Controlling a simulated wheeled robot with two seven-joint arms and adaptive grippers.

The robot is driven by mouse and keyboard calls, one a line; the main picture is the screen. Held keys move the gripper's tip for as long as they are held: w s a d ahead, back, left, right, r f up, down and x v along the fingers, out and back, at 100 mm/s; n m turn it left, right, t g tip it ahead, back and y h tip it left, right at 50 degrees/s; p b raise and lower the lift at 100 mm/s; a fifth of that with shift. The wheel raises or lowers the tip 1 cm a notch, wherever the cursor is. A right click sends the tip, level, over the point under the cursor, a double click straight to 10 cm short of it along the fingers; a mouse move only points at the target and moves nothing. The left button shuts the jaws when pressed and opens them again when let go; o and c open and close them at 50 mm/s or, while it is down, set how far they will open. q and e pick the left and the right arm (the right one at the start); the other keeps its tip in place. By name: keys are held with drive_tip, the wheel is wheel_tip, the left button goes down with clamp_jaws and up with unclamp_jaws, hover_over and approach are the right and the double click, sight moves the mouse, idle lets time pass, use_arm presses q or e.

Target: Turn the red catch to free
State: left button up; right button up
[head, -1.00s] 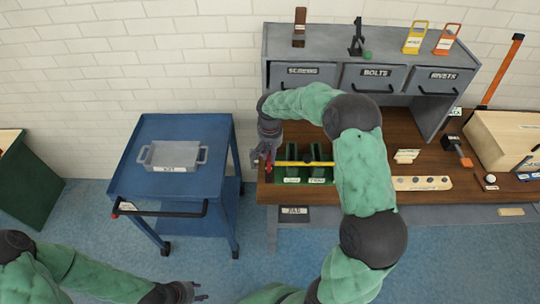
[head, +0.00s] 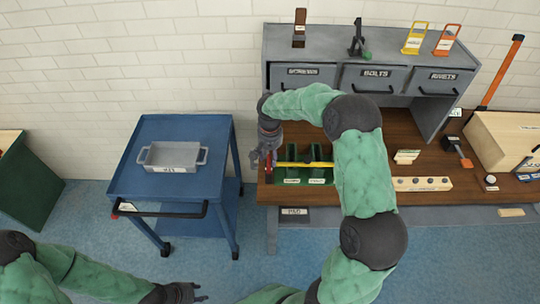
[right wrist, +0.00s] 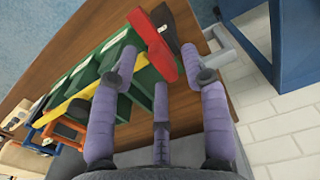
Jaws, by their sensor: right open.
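The red catch (head: 268,170) is at the left end of a yellow bar (head: 300,164) that lies across a green rack (head: 320,181) on the workbench. In the right wrist view the red catch (right wrist: 155,50) is a long red piece, slanting, with a dark block beside it. My right gripper (head: 265,158) is at the catch. In the wrist view its fingers (right wrist: 160,58) are apart, with the catch beyond and between the fingertips; contact cannot be told. My left gripper (head: 190,292) is low in the head view, away from the bench, its fingers too small to read.
A blue cart (head: 125,180) with a grey tray (head: 157,145) stands left of the bench. Grey drawers (head: 375,78) are at the back. A wooden block with holes (head: 425,183) and a wooden box (head: 500,140) are at right. Floor is clear between cart and left arm.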

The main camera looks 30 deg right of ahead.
wheel_tip(320, 180, up, 12)
idle(0.5)
idle(0.4)
drive_tip(key=s+a+f+n+y+b, duration=0.1)
drive_tip(key=s+a+f+n, duration=0.15)
drive_tip(key=a+f, duration=0.7)
drive_tip(key=s+a+f+n+y+b, duration=0.1)
drive_tip(key=s+a+f+y+b, duration=0.2)
drive_tip(key=f, duration=1.2)
drive_tip(key=s+a+f, duration=0.5)
drive_tip(key=s+f, duration=0.2)
drive_tip(key=s, duration=0.2)
drive_tip(key=s+a+f+b, duration=0.1)
drive_tip(key=s+a+f, duration=0.5)
drive_tip(key=s, duration=0.3)
drive_tip(key=shift+s+f, duration=0.35)
drive_tip(key=shift+s, duration=0.05)
drive_tip(key=shift+n, duration=0.25)
drive_tip(key=shift+c, duration=0.7)
drive_tip(key=shift+d, duration=0.1)
